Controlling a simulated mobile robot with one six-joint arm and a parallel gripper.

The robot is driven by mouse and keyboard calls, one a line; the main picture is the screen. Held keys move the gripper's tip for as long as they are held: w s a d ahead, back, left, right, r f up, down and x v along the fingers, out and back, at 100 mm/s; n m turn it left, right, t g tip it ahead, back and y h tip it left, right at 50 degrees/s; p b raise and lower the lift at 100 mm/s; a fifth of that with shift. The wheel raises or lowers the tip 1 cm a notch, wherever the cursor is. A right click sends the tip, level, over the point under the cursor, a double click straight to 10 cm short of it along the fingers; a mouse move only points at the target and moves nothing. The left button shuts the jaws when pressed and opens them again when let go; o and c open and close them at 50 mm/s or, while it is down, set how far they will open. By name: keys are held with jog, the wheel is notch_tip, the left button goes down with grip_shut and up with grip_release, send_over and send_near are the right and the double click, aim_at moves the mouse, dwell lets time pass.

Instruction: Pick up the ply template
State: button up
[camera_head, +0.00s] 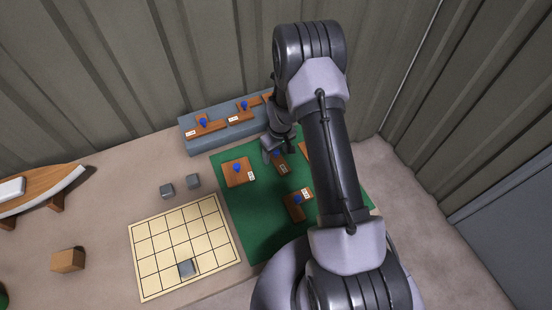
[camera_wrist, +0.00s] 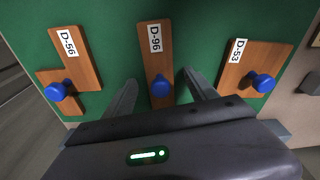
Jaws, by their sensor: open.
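Several wooden ply templates with blue knobs and white labels lie on a green mat (camera_head: 246,222). In the wrist view, the template labelled D-96 (camera_wrist: 154,60) is in the middle, with D-56 (camera_wrist: 83,68) to its left and D-53 (camera_wrist: 237,68) to its right. My gripper (camera_wrist: 160,82) is open and empty, its fingers on either side of the D-96 template near its blue knob (camera_wrist: 161,88). I cannot tell how high it is above the mat. In the head view, my gripper (camera_head: 275,154) is beside a template (camera_head: 282,168); my arm hides part of the mat.
A grey ledge (camera_head: 192,139) behind the mat holds more templates. A boat model (camera_head: 40,188) and a wooden block (camera_head: 68,261) are at left.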

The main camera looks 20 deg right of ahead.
aim_at(275, 153)
jog(key=shift+f, duration=0.1)
grip_shut()
dwell(0.3)
jog(key=shift+r, duration=0.3)
jog(key=r, duration=0.2)
jog(key=r+p, duration=0.1)
jog(key=shift+s+a+r, duration=0.1)
jog(key=shift+s+a, duration=0.15)
jog(key=shift+a, duration=0.05)
jog(key=s+a, duration=0.3)
jog(key=s+a+b, duration=0.1)
jog(key=s+a, duration=0.3)
jog(key=s+a+r, duration=0.1)
jog(key=s+a, duration=0.2)
jog(key=a, duration=0.1)
jog(key=shift+s+r+b, duration=0.1)
jog(key=shift+s+b, duration=0.25)
jog(key=shift+b, duration=0.05)
